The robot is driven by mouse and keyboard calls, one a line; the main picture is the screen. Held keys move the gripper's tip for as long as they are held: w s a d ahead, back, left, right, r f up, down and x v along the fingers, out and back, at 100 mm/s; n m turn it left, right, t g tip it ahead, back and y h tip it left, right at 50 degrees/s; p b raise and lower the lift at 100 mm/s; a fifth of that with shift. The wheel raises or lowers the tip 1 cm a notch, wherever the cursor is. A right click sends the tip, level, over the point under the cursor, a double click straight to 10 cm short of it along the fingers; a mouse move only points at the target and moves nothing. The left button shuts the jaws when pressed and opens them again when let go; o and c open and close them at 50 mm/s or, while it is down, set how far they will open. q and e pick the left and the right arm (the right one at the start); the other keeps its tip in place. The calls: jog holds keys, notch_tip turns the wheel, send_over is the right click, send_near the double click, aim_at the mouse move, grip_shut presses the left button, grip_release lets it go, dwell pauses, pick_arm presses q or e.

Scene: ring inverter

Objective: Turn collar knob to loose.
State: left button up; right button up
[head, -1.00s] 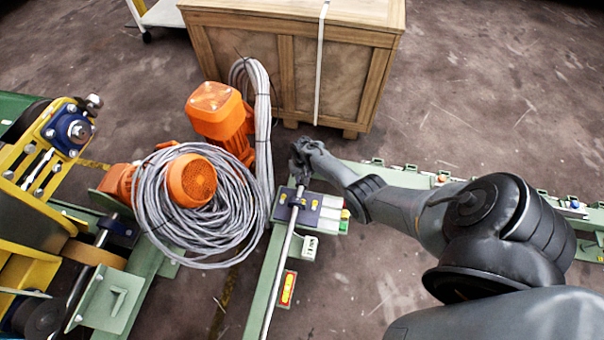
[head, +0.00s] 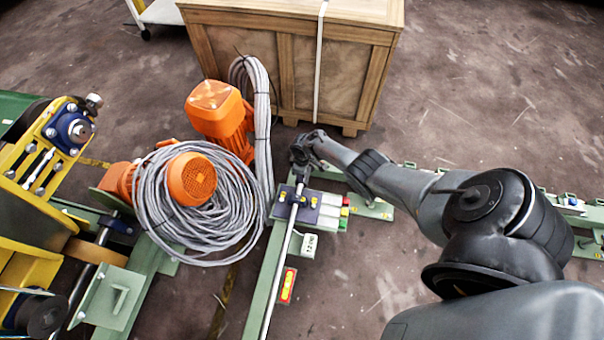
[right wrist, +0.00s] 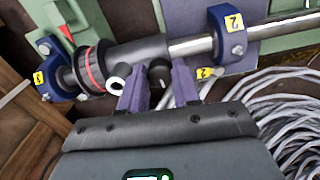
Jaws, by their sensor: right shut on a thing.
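In the right wrist view a steel shaft (right wrist: 270,32) passes through a grey collar (right wrist: 140,52). A small black knob (right wrist: 158,72) sticks out of the collar's side, next to a hollow pale-ended stub (right wrist: 118,72). My right gripper (right wrist: 158,84) has its purple fingers on either side of the knob and is shut on it. The fingers partly hide the collar's near side. In the head view my right gripper (head: 302,150) is at the far end of the shaft and hides the collar and knob. My left gripper is in neither view.
Blue shaft supports marked 2 (right wrist: 229,30) and 3 (right wrist: 50,70) flank the collar, with a red-banded black ring (right wrist: 90,68) beside it. Coiled grey cable (head: 205,230) and orange motors (head: 215,108) lie left. A wooden crate (head: 240,55) stands close behind.

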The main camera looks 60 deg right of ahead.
jog(key=n+b, duration=0.1)
jog(key=n, duration=0.4)
dwell(0.5)
jog(key=o, duration=1.1)
jog(key=shift+c, duration=0.2)
